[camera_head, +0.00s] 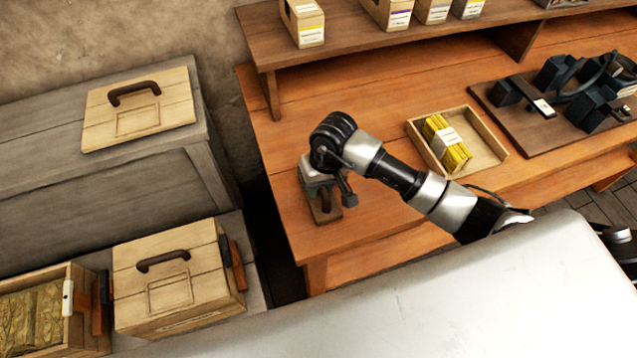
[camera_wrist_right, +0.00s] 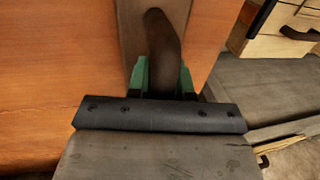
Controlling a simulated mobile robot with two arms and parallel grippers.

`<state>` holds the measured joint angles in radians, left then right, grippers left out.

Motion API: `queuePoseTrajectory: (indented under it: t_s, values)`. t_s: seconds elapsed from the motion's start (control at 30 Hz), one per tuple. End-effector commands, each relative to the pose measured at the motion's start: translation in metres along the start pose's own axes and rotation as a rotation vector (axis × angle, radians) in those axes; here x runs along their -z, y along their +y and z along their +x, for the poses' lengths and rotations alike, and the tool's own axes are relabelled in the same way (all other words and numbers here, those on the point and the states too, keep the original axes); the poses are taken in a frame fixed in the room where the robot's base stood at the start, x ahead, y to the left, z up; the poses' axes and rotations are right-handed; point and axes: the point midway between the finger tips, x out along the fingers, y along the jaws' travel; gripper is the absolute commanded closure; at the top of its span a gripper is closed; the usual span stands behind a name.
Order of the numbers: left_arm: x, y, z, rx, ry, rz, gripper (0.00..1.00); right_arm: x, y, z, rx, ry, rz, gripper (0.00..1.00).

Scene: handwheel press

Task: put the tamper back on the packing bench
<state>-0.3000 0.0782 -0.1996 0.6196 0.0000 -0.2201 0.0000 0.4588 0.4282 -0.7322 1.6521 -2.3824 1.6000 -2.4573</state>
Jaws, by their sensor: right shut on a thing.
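The tamper (camera_head: 331,214), a brown block with a dark curved handle, is at the left end of the orange-brown packing bench (camera_head: 290,215). My right gripper (camera_head: 322,188) is above it, pointing down. In the right wrist view, the green fingertips (camera_wrist_right: 164,78) are shut on the dark handle (camera_wrist_right: 163,40), with the tamper's flat body around it. Whether the tamper's underside touches the bench top is hidden. My left gripper is not in view.
A tray with yellow packets (camera_head: 489,148) and a dark board with black fixtures (camera_head: 530,130) are farther right on the bench. A shelf with small boxes (camera_head: 306,24) runs along the back.

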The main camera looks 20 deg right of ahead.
Motion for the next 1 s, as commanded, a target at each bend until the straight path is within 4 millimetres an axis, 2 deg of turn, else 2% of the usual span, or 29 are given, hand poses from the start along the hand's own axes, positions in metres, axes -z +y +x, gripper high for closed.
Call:
queuePoseTrajectory:
  t_s: [0.23,0.27,0.4,0.67,0.77,0.8,0.87,1.0]
  values:
    - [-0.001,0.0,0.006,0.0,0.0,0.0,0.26,0.0,0.001,0.004,0.0,0.001,0.0,1.0]
    - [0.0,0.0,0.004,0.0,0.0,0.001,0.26,0.0,0.001,0.003,-0.001,0.0,0.001,0.75]
    - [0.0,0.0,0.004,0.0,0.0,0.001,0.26,0.0,0.001,0.002,-0.001,-0.001,0.001,0.54]
    - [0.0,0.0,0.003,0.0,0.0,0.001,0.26,0.0,0.0,0.002,0.0,-0.001,0.001,0.54]
    - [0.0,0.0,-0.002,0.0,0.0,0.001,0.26,0.0,-0.001,-0.003,0.0,-0.001,0.001,0.54]
    - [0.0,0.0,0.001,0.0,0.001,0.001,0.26,0.001,0.0,-0.005,-0.001,0.002,0.0,0.54]
    - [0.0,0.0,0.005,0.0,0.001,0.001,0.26,0.002,0.001,-0.013,-0.002,0.005,-0.001,0.54]
    - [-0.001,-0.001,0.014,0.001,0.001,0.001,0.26,0.002,0.002,-0.042,-0.003,0.007,-0.002,0.54]
